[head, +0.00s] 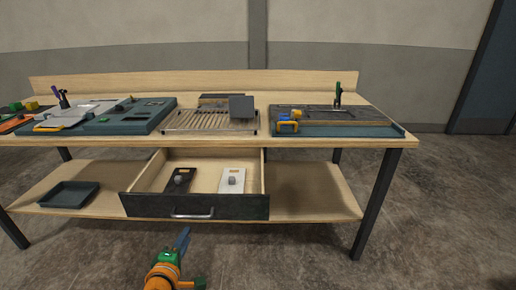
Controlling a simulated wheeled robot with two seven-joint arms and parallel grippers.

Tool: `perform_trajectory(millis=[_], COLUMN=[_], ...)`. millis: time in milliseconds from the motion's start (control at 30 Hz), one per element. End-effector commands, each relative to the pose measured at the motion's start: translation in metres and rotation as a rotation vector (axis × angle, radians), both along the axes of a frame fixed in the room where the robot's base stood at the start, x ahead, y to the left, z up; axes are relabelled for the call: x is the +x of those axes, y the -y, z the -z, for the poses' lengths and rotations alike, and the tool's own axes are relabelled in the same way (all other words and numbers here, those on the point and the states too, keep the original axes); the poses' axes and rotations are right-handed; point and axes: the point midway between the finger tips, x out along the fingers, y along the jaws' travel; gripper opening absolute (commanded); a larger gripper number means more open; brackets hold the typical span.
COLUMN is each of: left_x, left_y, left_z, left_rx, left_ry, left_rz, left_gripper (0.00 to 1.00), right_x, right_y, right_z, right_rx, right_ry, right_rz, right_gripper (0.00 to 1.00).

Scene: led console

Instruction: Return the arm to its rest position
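My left gripper (181,243) shows at the bottom of the head view, at the end of an orange and green wrist. It is in front of the workbench, below the open drawer, and appears apart from both. Its fingers are small and seen nearly edge-on, so I cannot tell whether they are open or shut. I see nothing clearly held in it. My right gripper is not in view.
The workbench (330,150) carries teal trays, a slatted rack (210,121) and small tools. Its drawer (150,205) is pulled out and holds a black plate and a white plate (231,181). A dark tray (69,194) sits on the lower shelf. Floor in front is clear.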

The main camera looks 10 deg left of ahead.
Motion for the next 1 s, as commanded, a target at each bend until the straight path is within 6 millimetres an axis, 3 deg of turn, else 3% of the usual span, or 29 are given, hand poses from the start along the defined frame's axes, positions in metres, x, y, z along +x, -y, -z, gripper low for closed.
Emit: perform_trajectory(millis=[67,100,167,200,267,300,400,500,633,733,1000], left_x=[-0.009,-0.022,-0.052,-0.078,-0.124,-0.159,-0.247,-0.319,-0.37,-0.381,-0.38], left_y=[0.028,0.047,0.073,0.088,0.107,0.116,0.128,0.127,0.122,0.121,0.121], left_z=[0.052,0.087,0.139,0.17,0.211,0.235,0.276,0.295,0.302,0.304,0.304], left_rx=[0.11,0.192,0.332,0.426,0.563,0.651,0.843,0.976,1.061,1.079,1.076], left_ry=[-0.175,-0.285,-0.446,-0.544,-0.677,-0.755,-0.899,-0.978,-1.013,-1.017,-1.017], left_rz=[0.11,0.195,0.345,0.455,0.631,0.756,1.066,1.325,1.517,1.56,1.555], left_gripper=[0.27,0.27,0.27,0.27,0.27,0.27,0.27,0.27,0.27,0.27,0.27], right_x=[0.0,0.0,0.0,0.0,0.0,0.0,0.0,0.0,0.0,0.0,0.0], right_y=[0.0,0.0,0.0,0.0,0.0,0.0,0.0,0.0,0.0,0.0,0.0], right_z=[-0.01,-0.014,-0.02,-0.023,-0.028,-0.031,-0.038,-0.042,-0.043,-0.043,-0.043], right_rx=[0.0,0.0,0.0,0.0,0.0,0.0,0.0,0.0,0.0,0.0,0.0], right_ry=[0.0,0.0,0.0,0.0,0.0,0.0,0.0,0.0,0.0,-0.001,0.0], right_rz=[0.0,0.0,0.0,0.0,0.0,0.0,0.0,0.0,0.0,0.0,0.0], right_gripper=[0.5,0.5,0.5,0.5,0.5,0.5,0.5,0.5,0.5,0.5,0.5])
